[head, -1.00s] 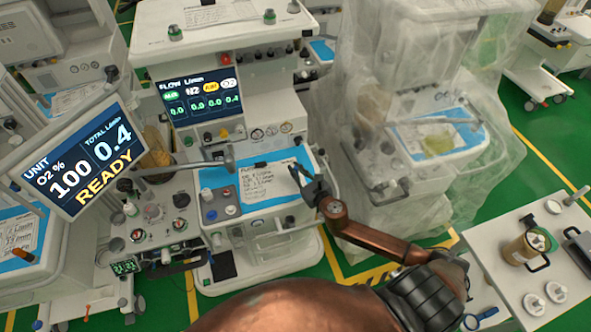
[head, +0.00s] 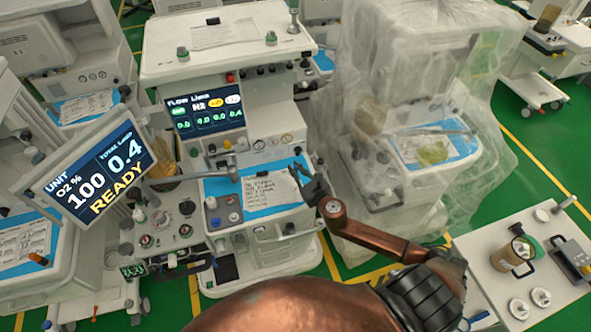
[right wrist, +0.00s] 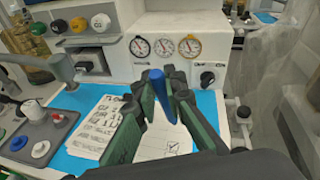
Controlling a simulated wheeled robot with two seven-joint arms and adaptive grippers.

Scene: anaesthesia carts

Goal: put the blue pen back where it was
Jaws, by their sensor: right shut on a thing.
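In the right wrist view my right gripper (right wrist: 165,85) is shut on the blue pen (right wrist: 158,92), which stands nearly upright between the green-sided fingers. The pen is over the printed checklist sheet (right wrist: 95,140) on the blue mat (right wrist: 208,105); I cannot tell whether its lower end touches. In the head view the right gripper (head: 305,177) is at the right side of the sheet (head: 266,191) and mat (head: 228,190), and the pen is too small to make out. My left gripper is not in view.
Three gauges (right wrist: 163,47) and a dark knob (right wrist: 207,78) sit behind the mat. A panel of knobs (right wrist: 36,137) is on its left. A plastic-draped machine (head: 400,120) stands close on the right. A white cart (head: 490,250) with a canister stands at the lower right.

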